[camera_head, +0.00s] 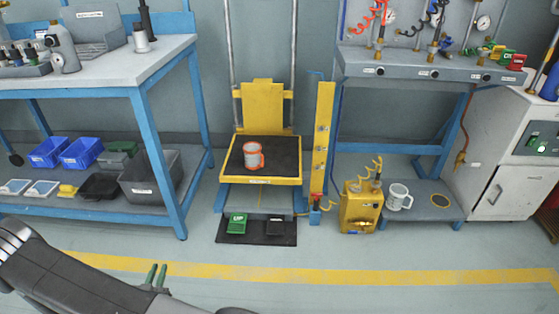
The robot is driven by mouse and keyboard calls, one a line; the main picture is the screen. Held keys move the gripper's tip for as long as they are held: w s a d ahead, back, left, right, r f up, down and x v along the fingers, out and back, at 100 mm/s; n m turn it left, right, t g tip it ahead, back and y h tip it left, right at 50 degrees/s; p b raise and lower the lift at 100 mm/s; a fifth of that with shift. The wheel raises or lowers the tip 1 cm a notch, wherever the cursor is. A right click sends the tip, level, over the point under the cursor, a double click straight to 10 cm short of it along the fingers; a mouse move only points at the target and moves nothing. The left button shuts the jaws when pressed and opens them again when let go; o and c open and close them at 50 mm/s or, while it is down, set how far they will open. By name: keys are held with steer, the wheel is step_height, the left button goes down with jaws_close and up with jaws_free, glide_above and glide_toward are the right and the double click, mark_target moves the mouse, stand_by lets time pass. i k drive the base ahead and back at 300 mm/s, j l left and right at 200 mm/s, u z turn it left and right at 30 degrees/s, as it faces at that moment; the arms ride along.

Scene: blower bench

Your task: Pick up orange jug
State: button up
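My arm hides part of the floor at the bottom left.
A blue-framed bench (100,78) with bins below stands left of the lift. To the right are a yellow column (324,140), a yellow canister (361,206) and a white mug (398,196) on a low shelf. Green and black pedals lie below the platform. The floor in front is clear.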

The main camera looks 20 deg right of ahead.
mark_target(255, 158)
steer(key=i+z, duration=0.2)
steer(key=z, duration=0.2)
steer(key=i+z, duration=0.2)
steer(key=z, duration=0.2)
steer(key=i+j+z, duration=0.1)
steer(key=z, duration=0.25)
steer(key=i+j, duration=0.45)
steer(key=i, duration=0.15)
